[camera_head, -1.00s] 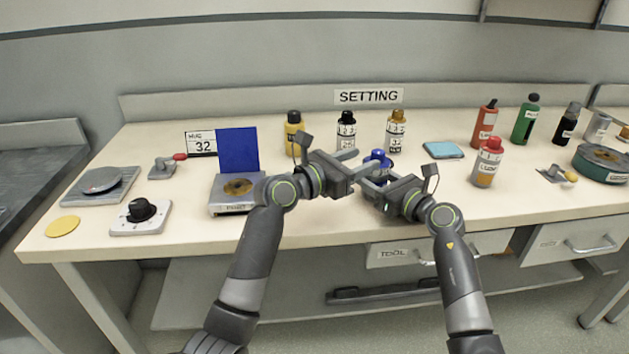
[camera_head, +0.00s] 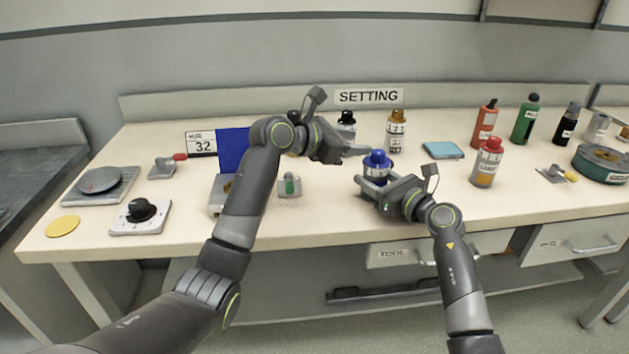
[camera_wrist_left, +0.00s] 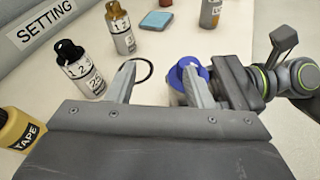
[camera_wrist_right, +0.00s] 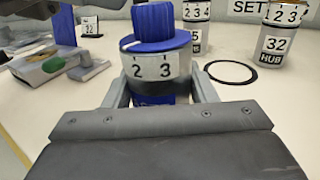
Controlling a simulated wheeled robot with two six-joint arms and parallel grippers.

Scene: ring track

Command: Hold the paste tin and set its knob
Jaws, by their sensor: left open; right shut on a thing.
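The paste tin (camera_head: 377,172) has a blue knob (camera_head: 377,157) on top and stands upright near the bench middle. My right gripper (camera_head: 379,184) is shut around its body from the front. In the right wrist view the tin's pale band (camera_wrist_right: 155,67) shows the numbers 2 and 3, below the blue knob (camera_wrist_right: 153,22). My left gripper (camera_head: 362,150) is open, higher and just left of the knob. In the left wrist view the knob (camera_wrist_left: 187,70) appears beside the right finger, not between the fingers. The tin's lower part is partly hidden by the right gripper.
Behind stand a black-capped container (camera_head: 346,120) and an amber-capped one (camera_head: 396,132), both numbered. A black ring (camera_wrist_right: 231,72) lies near them. A sign (camera_head: 201,142) reads 32. A blue pad (camera_head: 443,150) and red-capped bottle (camera_head: 487,162) are at right. Bench between them is clear.

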